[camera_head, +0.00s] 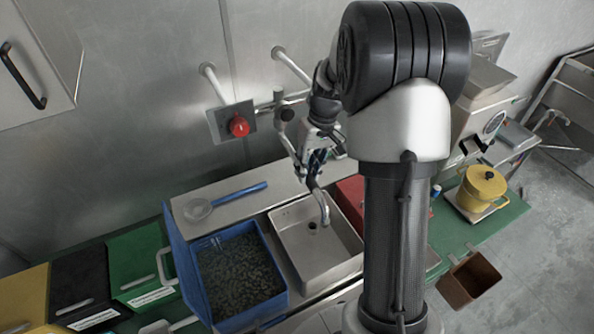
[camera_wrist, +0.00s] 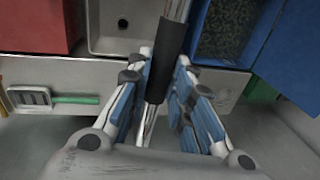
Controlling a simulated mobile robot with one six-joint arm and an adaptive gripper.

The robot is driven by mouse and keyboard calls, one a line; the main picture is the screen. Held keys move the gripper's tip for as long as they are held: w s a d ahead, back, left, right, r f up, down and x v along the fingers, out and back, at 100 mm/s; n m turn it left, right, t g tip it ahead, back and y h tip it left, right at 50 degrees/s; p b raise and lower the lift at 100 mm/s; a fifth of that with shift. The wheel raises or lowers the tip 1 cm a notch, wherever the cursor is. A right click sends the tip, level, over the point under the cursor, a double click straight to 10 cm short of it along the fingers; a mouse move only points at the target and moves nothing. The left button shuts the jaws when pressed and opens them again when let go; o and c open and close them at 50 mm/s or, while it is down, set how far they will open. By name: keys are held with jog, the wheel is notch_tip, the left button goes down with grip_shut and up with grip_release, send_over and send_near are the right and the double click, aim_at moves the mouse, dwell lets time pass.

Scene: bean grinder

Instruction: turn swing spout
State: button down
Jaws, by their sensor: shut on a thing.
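The swing spout (camera_head: 324,207) is a chrome curved pipe over the sink (camera_head: 290,226) in the head view. In the wrist view the spout (camera_wrist: 174,50) runs up the middle, with a dark sleeve around it. My gripper (camera_head: 316,160) is at the spout's upper part, behind the sink. In the wrist view my gripper (camera_wrist: 165,85) has its blue-padded fingers on either side of the dark sleeve, shut on the spout. The spout's outlet end hangs over the sink basin, near the drain. The spout's base is partly hidden by my gripper.
A blue bin of dark beans (camera_head: 201,308) stands left of the sink. A blue-handled ladle (camera_head: 240,194) lies on the ledge behind. A red box (camera_head: 352,192) is right of the sink. A red emergency button (camera_head: 238,126) is on the wall. A yellow pot (camera_head: 480,190) stands further right.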

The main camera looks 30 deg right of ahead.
jog(key=shift+d+n, duration=0.3)
jog(key=shift+d, duration=0.15)
jog(key=c, duration=1.4)
grip_release()
jog(key=shift+c, duration=0.2)
notch_tip(320, 180, up, 12)
jog(key=d, duration=0.2)
jog(key=shift+d, duration=0.2)
jog(key=shift+f, duration=0.15)
